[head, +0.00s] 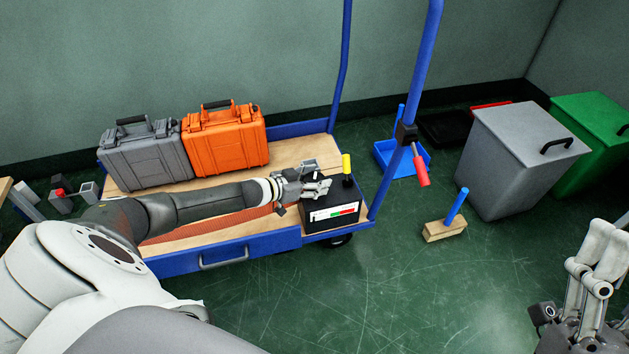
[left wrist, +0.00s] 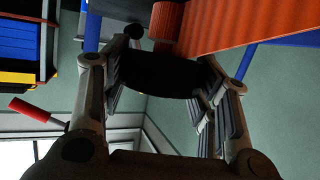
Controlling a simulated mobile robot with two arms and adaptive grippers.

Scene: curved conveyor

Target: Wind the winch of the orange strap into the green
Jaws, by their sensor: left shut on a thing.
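The winch is a black box (head: 345,197) at the right end of the trolley deck, with a white, red and green gauge (head: 333,213) on its front. I cannot read the gauge's pointer. The orange strap (head: 205,226) runs along the deck, partly behind my left arm; it also shows with its roll in the left wrist view (left wrist: 230,25). My left gripper (head: 318,188) is at the winch, shut on a dark rounded part, apparently its handle (left wrist: 155,75). A yellow-topped lever (head: 347,164) stands just right of it. My right gripper (head: 592,262) is at the lower right, its fingertips unclear.
A grey case (head: 145,155) and an orange case (head: 225,140) stand on the trolley (head: 225,256). A red handle (head: 420,170) hangs at the blue post. A wooden block with a blue peg (head: 444,231), a grey bin (head: 520,160) and a green bin (head: 598,135) stand right. The front floor is clear.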

